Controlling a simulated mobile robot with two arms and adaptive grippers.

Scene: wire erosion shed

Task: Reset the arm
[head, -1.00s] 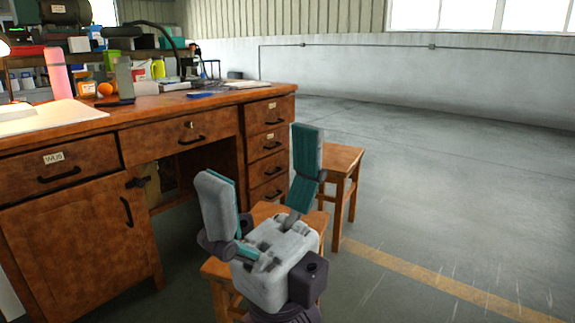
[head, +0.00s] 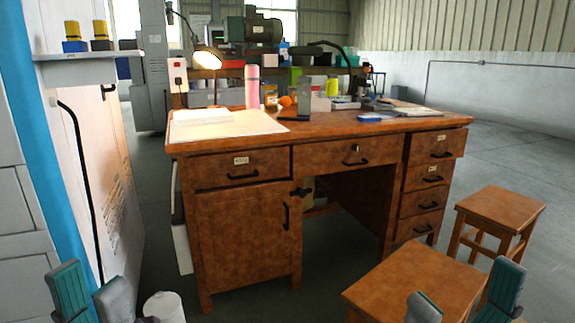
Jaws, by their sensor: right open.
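My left gripper (head: 92,288) shows only its fingers at the bottom left edge of the head view. Its grey fingers with teal pads stand apart with nothing seen between them. My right gripper (head: 463,290) shows at the bottom right, in front of the near wooden stool (head: 415,283). Its two fingers are spread wide and empty. The palms and arms of both lie mostly below the picture.
A wooden desk (head: 243,235) stands ahead, with a lit lamp (head: 207,59), bottles and small items on top. A second stool (head: 502,215) stands at right. A white cabinet (head: 95,150) is at left, a white bin (head: 163,306) below. Floor at far right is open.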

